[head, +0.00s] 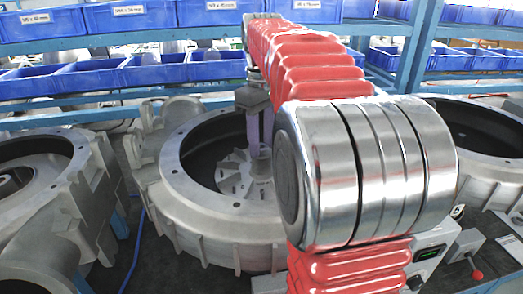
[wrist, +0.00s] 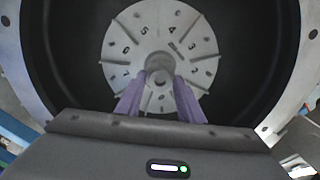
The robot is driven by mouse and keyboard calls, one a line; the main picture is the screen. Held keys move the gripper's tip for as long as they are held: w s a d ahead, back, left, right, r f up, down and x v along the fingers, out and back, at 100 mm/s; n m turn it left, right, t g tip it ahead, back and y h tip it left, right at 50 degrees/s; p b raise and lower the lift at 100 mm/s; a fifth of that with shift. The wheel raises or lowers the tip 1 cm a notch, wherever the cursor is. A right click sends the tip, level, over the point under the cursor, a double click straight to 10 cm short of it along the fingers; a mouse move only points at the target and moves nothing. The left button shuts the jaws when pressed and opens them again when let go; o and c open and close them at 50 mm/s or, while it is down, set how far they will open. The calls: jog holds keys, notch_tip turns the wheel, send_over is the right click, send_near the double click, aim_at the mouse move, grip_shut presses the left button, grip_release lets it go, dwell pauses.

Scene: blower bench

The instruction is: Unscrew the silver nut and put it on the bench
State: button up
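A grey-silver round part, seemingly the nut (wrist: 160,64), sits at the centre of a numbered, slotted disc (wrist: 126,50) inside the blower housing. The centre part (head: 261,164) also shows in the head view, upright on the disc. My gripper (wrist: 160,76) points down into the housing, its two purple fingers apart, one on each side of the centre part. In the head view, my gripper (head: 260,143) is right above or around the top of this part. I cannot tell whether the fingers touch it. The nut's edges are hard to make out.
The housing's round rim (head: 180,190) surrounds my gripper. Other blower housings stand at left (head: 40,160) and right (head: 485,135). Blue bins (head: 150,72) fill the shelves behind. A control box with a red-knobbed lever (head: 477,274) is at lower right. Dark bench surface (head: 180,272) shows in front.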

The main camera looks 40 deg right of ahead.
jog(key=m, duration=0.3)
jog(key=shift+m, duration=0.4)
jog(key=m, duration=0.4)
jog(key=c, duration=0.8)
jog(key=n, duration=1.2)
jog(key=shift+n, duration=0.4)
jog(key=n, duration=1.2)
